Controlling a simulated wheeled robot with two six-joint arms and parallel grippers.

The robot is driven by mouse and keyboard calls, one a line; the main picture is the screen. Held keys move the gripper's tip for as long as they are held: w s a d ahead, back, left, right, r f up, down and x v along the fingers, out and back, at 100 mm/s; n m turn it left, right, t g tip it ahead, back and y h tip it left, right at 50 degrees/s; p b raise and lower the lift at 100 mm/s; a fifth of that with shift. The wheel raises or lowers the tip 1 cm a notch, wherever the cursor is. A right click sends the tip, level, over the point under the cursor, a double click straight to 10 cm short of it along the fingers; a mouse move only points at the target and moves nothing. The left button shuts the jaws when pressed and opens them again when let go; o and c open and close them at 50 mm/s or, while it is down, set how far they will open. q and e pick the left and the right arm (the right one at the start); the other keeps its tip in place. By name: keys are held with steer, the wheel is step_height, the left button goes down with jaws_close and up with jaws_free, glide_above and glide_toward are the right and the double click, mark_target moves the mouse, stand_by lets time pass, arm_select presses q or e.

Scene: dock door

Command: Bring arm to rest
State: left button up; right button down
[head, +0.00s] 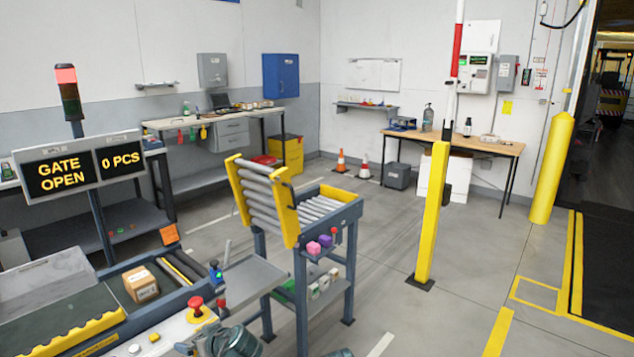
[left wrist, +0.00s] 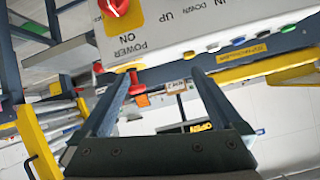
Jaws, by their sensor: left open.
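My left gripper (head: 186,347) is low in the head view, beside the control panel (head: 165,338) at the end of the conveyor. In the left wrist view the two fingers of my left gripper (left wrist: 158,85) stand apart with nothing held between them. That view is turned over and shows the panel (left wrist: 190,35) with a red knob (left wrist: 113,6) and POWER ON lettering, beyond the fingertips. In the head view a red mushroom button (head: 196,304) stands on the panel's yellow base, apart from the gripper. My right gripper is not in view.
A small carton (head: 141,284) lies on the conveyor. The sign (head: 82,167) reads GATE OPEN, 0 PCS. A yellow-sided roller gate (head: 264,200) is tilted up on its blue stand. A yellow post (head: 433,215) stands to the right. The floor between post and dock door is clear.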

arm_select(q)
steer(key=s+d+f+m+g+h, duration=0.4)
steer(key=s+d+f+m, duration=0.15)
steer(key=s+d, duration=0.5)
steer(key=s+d+f+m+g+h, duration=0.4)
steer(key=s+d+m, duration=0.25)
steer(key=d, duration=0.65)
step_height(320, 180, up, 15)
steer(key=p, duration=1.5)
steer(key=shift+a+f, duration=0.2)
steer(key=shift+c, duration=0.3)
